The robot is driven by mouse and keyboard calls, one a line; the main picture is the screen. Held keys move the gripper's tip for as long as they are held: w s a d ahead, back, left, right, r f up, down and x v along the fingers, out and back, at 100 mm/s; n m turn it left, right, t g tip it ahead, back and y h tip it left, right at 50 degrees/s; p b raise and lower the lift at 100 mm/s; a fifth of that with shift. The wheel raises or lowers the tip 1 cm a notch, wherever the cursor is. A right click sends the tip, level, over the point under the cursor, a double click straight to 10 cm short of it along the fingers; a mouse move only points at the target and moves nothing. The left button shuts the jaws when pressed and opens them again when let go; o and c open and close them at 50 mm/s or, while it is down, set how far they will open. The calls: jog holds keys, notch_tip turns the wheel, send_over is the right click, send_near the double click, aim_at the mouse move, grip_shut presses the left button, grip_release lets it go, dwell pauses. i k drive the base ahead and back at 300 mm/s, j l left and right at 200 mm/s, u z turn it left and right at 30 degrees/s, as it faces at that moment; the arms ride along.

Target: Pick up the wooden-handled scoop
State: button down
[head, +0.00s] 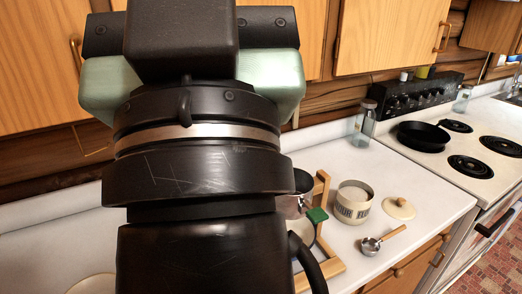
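The wooden-handled scoop (371,246) lies on the white countertop, right of centre in the head view. Its metal bowl points to the lower left and its light wooden handle runs to the upper right. It lies in front of an open cream canister (352,209) with dark lettering and white contents. The canister's round cream lid (398,208) with a knob lies to the right, behind the scoop's handle. My arm fills the left and middle foreground. My gripper's fingers do not show, and nothing of mine visibly touches the scoop.
A wooden stand (327,264) with a green part is left of the scoop, partly hidden by my arm. A glass jar (365,124) stands at the back. A black pan (422,136) sits on the stove (459,182) at right.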

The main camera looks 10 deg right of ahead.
aim_at(370, 246)
jog(key=z, duration=0.45)
jog(key=i+z, duration=0.15)
jog(key=z, duration=0.8)
jog(key=i+j+z, duration=0.1)
jog(key=z, duration=0.4)
jog(key=i+j, duration=0.8)
jog(key=j, duration=0.25)
jog(key=l+z, duration=0.05)
